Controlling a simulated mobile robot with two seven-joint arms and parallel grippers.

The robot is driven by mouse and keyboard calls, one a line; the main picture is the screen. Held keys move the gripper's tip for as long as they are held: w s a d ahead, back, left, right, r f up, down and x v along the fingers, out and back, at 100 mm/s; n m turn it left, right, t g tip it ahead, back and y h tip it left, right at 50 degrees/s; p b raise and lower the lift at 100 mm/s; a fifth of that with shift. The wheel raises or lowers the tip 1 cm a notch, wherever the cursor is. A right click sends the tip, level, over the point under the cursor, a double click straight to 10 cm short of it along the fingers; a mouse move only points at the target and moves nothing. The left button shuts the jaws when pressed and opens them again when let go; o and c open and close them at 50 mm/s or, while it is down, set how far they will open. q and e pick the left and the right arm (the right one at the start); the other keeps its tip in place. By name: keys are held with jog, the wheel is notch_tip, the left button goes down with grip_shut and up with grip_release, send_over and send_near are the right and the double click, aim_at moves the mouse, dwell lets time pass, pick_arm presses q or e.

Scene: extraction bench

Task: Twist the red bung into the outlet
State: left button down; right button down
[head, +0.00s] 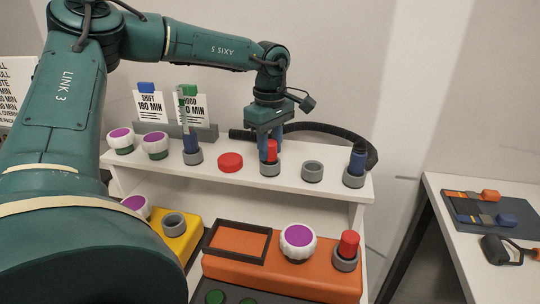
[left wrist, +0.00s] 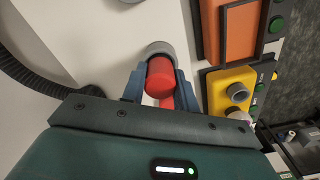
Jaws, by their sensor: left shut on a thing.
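My left gripper (head: 270,146) points down at the white shelf, its blue fingers shut on a red bung (head: 272,152). The bung stands upright at a grey collar (head: 270,169) on the shelf; how deep it sits cannot be told. In the left wrist view the red bung (left wrist: 160,76) is between the fingers of the left gripper (left wrist: 160,85), with the grey collar (left wrist: 158,47) just beyond. A second red bung (head: 349,242) stands in a grey collar (head: 346,261) on the orange box. Which collar is the outlet is not marked. My right gripper is out of view.
On the shelf (head: 330,188) are a red disc (head: 230,162), an empty grey collar (head: 312,171), blue plugs in collars and white-and-purple knobs. The orange box (head: 275,278) and yellow box (head: 179,238) stand below in front. A black hose (head: 340,133) runs behind the gripper.

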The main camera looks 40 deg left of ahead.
aim_at(270, 142)
pick_arm(q)
jog(key=shift+r+p, duration=1.55)
jog(key=shift+r, duration=1.35)
